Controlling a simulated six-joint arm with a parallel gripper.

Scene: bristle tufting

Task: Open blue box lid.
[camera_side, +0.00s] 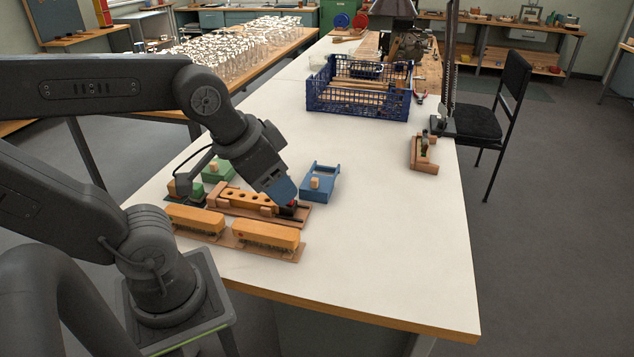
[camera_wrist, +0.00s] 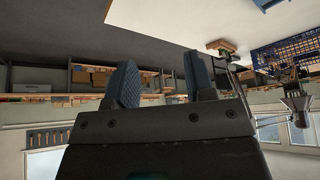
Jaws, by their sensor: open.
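The blue box (camera_side: 322,171) stands on the white bench in the side view, with a small pale wooden block or knob (camera_side: 315,183) on its top. The picture is too small to tell how its lid sits. My gripper (camera_side: 288,198) is just left of and nearer than the blue box, tilted down over the right end of a wooden holder with holes (camera_side: 240,197). In the wrist view, my gripper (camera_wrist: 160,85) has its two blue pads spread wide with nothing between them.
Orange brush blocks (camera_side: 265,235) lie in front, and a green box (camera_side: 217,171) stands left. A blue crate (camera_side: 350,102) stands farther back, with a wooden tool (camera_side: 424,155) at the bench's right edge. The bench right of the blue box is clear.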

